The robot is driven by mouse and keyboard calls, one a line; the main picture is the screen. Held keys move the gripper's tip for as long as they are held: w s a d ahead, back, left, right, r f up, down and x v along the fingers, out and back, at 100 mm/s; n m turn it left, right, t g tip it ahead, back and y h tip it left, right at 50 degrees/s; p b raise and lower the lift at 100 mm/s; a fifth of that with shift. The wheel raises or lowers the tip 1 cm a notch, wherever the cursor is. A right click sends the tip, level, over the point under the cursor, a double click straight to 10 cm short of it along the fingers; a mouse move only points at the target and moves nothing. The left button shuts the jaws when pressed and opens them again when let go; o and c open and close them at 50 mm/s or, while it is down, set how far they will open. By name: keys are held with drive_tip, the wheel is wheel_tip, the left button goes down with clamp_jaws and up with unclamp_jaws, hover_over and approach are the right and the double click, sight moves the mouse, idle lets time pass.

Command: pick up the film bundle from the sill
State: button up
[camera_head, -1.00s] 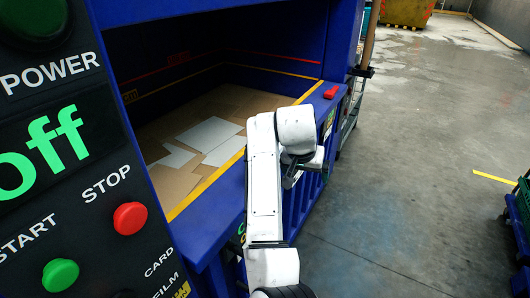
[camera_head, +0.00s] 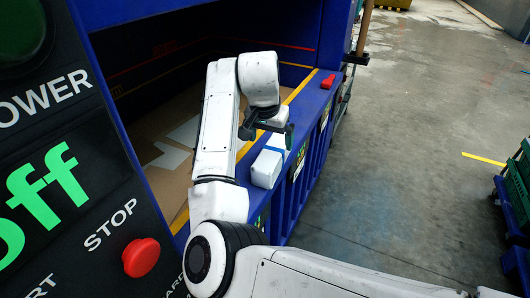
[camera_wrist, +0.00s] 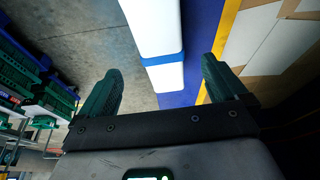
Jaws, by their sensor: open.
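The film bundle (camera_head: 266,168) is a white block with a blue band, lying on the blue sill (camera_head: 315,100) in front of the baler's opening. It also shows in the wrist view (camera_wrist: 154,28), reaching in from the top edge between the fingers. My gripper (camera_head: 267,133) is open and empty, above the sill at the far end of the bundle. In the wrist view my gripper (camera_wrist: 160,68) has its two dark green fingers apart, one to each side of the bundle's line. My arm hides part of the sill. I cannot tell the exact height gap.
A red part (camera_head: 328,81) sits at the sill's far end, beside a wooden pole (camera_head: 363,28). A control panel with a red stop button (camera_head: 141,257) stands close at left. Cardboard (camera_head: 150,120) lies inside the baler. Green crates (camera_head: 516,200) stand at right; the floor between is clear.

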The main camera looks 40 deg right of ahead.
sight(271, 151)
drive_tip(key=x, duration=0.5)
drive_tip(key=shift+w+p, duration=0.25)
drive_tip(key=shift+p, duration=0.15)
drive_tip(key=shift+d+p+x, duration=0.15)
drive_tip(key=shift+p+x, duration=0.25)
drive_tip(key=shift+x, duration=1)
drive_tip(key=shift+d+p+x, duration=0.1)
drive_tip(key=shift+p+x, duration=0.25)
drive_tip(key=shift+x, duration=1.1)
drive_tip(key=shift+r, duration=0.15)
drive_tip(key=c, duration=1.1)
